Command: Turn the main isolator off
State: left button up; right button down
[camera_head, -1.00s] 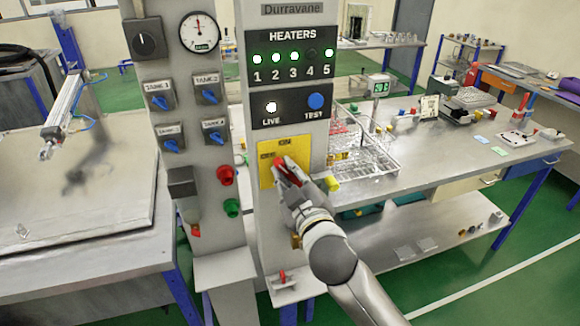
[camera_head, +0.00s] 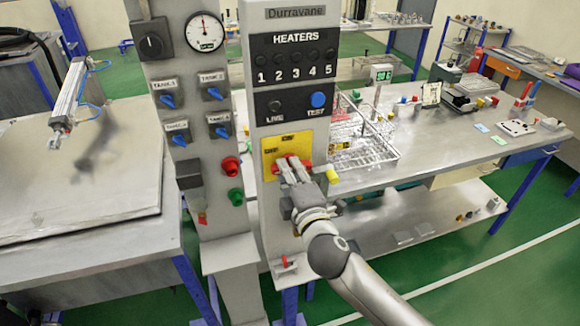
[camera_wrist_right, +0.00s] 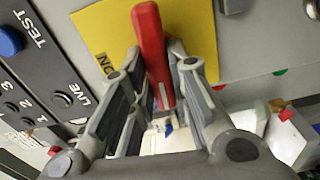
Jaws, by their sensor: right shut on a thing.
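The main isolator's red handle (camera_head: 293,164) sits on a yellow plate (camera_head: 272,147) low on the Durravane panel. My right gripper (camera_head: 292,175) is shut on the handle, which lies about level in the head view. In the right wrist view the red handle (camera_wrist_right: 151,45) stands between the fingers of the right gripper (camera_wrist_right: 155,75), with the yellow plate (camera_wrist_right: 112,38) behind it. The heater lamps (camera_head: 296,60) and the LIVE lamp (camera_head: 274,106) are dark. The fingers hide part of the plate's lettering. My left gripper is not in view.
A blue TEST button (camera_head: 318,99) is above the handle. The left column carries blue tank switches (camera_head: 168,101), a red button (camera_head: 230,166) and a green button (camera_head: 235,196). A bench (camera_head: 430,160) with a wire basket (camera_head: 362,150) stands to the right.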

jog(key=shift+f+n, duration=0.1)
jog(key=shift+n, duration=0.5)
jog(key=c, duration=1.4)
grip_release()
jog(key=shift+o, duration=0.2)
jog(key=v, duration=1.2)
